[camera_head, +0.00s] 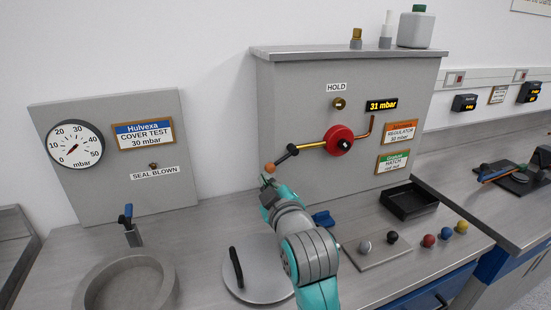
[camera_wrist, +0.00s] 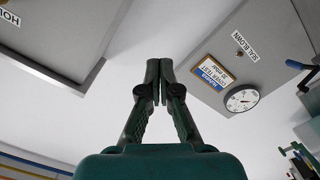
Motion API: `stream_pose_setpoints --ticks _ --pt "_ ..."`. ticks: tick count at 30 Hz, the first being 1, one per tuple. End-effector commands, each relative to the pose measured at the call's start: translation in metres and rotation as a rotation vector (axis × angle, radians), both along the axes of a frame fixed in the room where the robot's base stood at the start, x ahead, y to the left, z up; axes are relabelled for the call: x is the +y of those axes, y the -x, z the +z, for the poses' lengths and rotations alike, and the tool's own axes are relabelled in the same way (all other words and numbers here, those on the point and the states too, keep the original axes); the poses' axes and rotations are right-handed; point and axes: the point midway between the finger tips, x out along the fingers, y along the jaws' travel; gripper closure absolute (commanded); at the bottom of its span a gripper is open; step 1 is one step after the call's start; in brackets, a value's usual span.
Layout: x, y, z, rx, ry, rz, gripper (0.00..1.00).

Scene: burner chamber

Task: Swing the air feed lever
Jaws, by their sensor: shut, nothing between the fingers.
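A lever with a red round hub (camera_head: 338,140) is mounted on the grey upright panel in the head view. Its yellow arm slopes down to the left to a black grip (camera_head: 287,154) and an orange ball end (camera_head: 270,167). No label names it as the air feed lever. My gripper (camera_head: 267,181) shows just below the orange ball in the head view; I cannot tell whether they touch. In the wrist view my gripper (camera_wrist: 160,64) has its fingers together and empty. The lever does not show clearly there.
A pressure gauge (camera_head: 75,145) and a "SEAL BLOWN" label (camera_head: 156,173) are on the left panel. A blue-handled valve (camera_head: 127,215) stands by a round basin (camera_head: 125,285). A round lid (camera_head: 258,275), black tray (camera_head: 408,202) and several coloured knobs occupy the bench.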

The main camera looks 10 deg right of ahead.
Motion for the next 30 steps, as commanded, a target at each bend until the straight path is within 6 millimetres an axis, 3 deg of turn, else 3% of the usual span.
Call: stream_pose_setpoints --ticks 8,22,30 --pt "0.002 -0.02 0.0 0.001 0.001 0.0 1.0" --pt "0.007 -0.104 -0.003 0.001 0.001 0.0 1.0" --pt "-0.014 -0.109 -0.029 0.002 0.001 0.0 1.0"
